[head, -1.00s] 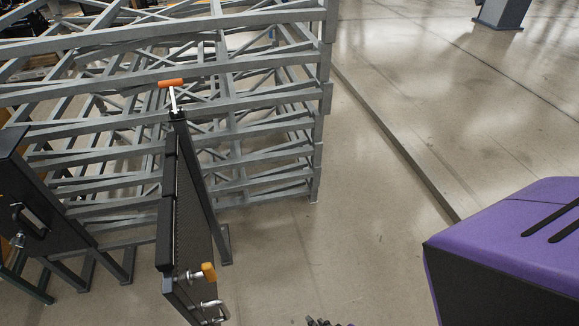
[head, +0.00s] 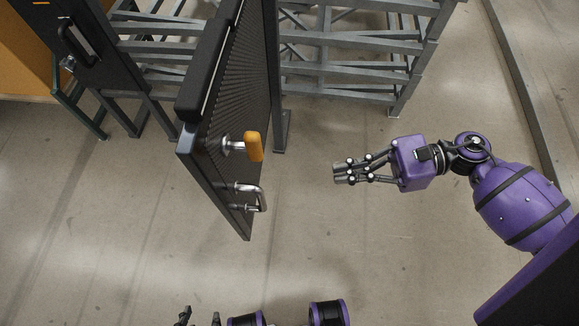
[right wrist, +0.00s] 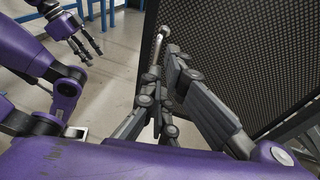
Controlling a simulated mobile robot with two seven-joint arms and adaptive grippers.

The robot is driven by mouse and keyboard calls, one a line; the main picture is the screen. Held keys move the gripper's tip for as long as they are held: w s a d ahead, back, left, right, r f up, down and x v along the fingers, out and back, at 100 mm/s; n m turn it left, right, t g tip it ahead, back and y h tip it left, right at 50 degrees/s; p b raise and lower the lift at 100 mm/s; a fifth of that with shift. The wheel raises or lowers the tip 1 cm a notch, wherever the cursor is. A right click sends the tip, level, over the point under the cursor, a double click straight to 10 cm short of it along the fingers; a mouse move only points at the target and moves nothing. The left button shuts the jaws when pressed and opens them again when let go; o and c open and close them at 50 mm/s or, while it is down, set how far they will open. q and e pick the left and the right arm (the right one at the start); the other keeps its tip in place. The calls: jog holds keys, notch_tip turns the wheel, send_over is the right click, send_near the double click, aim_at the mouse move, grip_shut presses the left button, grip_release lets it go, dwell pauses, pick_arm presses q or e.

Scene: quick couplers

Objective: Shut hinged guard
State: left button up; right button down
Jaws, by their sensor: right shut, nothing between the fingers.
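The hinged guard (head: 240,75) is a dark mesh panel in the head view. It stands open, swung out toward me from the grey frame. An orange knob (head: 254,146) and a bent metal handle (head: 250,192) sit near its free edge. Its mesh (right wrist: 235,50) also fills the right side of the right wrist view. My right gripper (head: 337,173) is shut and empty, to the right of the guard and apart from it. My left gripper (head: 200,317) is cut off at the bottom of the head view. The right wrist view shows its fingers (right wrist: 82,46) spread and empty.
A grey lattice frame (head: 355,52) stands behind the guard. A dark panel with a black handle (head: 78,45) stands at the upper left, beside an orange surface (head: 22,50). The floor (head: 360,250) around my right gripper is clear.

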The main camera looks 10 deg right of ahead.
jog(key=p+x, duration=0.1)
jog(key=x, duration=1.3)
jog(key=shift+p, duration=0.35)
